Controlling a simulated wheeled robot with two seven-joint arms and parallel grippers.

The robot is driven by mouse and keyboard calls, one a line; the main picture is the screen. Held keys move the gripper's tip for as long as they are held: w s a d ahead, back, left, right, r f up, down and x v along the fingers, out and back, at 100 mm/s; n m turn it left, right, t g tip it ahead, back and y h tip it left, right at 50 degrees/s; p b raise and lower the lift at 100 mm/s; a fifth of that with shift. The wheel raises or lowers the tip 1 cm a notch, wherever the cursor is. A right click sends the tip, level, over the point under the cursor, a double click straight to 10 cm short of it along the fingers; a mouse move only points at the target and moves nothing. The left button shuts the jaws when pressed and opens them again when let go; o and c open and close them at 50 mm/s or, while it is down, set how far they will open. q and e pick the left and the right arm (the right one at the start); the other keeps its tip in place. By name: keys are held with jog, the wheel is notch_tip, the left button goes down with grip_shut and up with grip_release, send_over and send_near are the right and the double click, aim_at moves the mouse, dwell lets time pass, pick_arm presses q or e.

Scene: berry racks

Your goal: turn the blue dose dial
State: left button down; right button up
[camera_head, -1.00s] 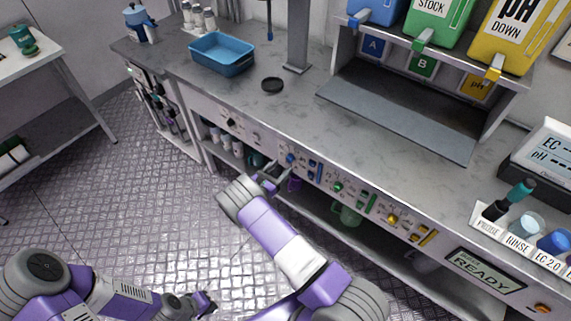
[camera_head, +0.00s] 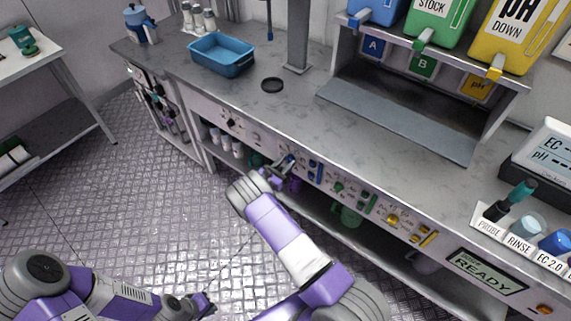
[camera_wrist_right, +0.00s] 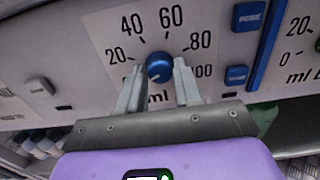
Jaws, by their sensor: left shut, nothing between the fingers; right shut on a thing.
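The blue dose dial (camera_wrist_right: 160,67) sits on the bench's front panel, inside a printed scale with 20, 40, 60, 80 and 100. A small pale mark shows near its lower left edge. My right gripper (camera_wrist_right: 158,82) has a finger on each side of the dial and is shut on it. In the head view the right gripper (camera_head: 281,170) is at the panel's front and partly covers the dial. My left gripper (camera_head: 207,302) is shut and empty, low over the floor, far from the panel.
Blue buttons (camera_wrist_right: 248,16) and a blue slot strip (camera_wrist_right: 268,40) lie right of the dial. Green (camera_head: 338,187) and yellow (camera_head: 392,219) dials sit further right. A READY display (camera_head: 480,267) is at the panel's right. Open shelving lies below the panel.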

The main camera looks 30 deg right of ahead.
jog(key=m+b, duration=0.2)
jog(key=m, duration=0.1)
jog(key=shift+f+m, duration=0.1)
jog(key=shift+m, duration=0.2)
jog(key=shift+m+b, duration=0.9)
jog(key=shift+m, duration=1.6)
jog(key=o, duration=1)
jog(key=shift+p+v, duration=0.65)
jog(key=shift+v, duration=3.2)
